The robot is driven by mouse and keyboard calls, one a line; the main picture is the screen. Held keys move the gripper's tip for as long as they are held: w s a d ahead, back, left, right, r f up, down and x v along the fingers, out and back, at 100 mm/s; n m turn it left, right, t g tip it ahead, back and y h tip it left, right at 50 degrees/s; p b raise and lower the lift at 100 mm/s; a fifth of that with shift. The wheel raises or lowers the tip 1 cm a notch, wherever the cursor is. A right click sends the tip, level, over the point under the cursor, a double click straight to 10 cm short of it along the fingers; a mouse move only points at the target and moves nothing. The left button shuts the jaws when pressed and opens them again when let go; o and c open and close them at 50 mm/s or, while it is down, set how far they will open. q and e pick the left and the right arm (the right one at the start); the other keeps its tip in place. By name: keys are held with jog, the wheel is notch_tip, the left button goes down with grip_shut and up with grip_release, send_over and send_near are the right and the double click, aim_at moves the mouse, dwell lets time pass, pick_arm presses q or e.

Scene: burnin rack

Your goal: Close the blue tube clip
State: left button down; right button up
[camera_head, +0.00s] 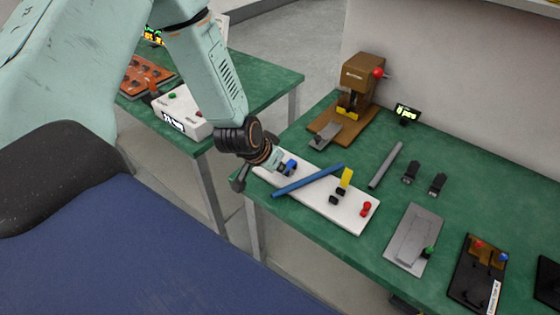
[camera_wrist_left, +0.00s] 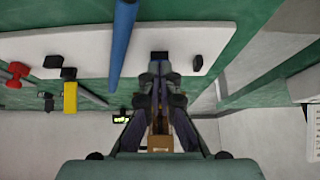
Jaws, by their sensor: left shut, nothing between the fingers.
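The white board (camera_head: 325,208) lies on the green table and carries clips with coloured parts. The blue clip (camera_head: 291,166) is near the board's left end, right at my left gripper (camera_head: 280,168), whose fingers partly cover it. In the left wrist view, my left gripper (camera_wrist_left: 160,72) is shut and empty, its tips over the board's edge by a small black part (camera_wrist_left: 198,62). No blue clip part shows clearly there; whether the fingers touch it I cannot tell. A blue tube (camera_head: 308,181) lies slantwise across the board, also in the wrist view (camera_wrist_left: 122,40). My right gripper is out of view.
A yellow clip lever (camera_head: 346,179) stands up and a red clip (camera_head: 366,209) sits farther right on the board. A grey tube (camera_head: 386,165) and black clips (camera_head: 411,172) lie behind. A brown press (camera_head: 361,88) stands at the back. A grey plate (camera_head: 413,238) is at right.

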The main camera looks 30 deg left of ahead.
pick_arm(q)
jog(key=shift+r+p, duration=0.55)
jog(key=shift+r, duration=0.2)
jog(key=shift+r+p, duration=0.6)
jog(key=shift+p, duration=0.05)
jog(key=p+v, duration=0.7)
jog(key=v, duration=0.5)
jog(key=shift+s+f, duration=0.3)
jog(key=shift+s, duration=0.05)
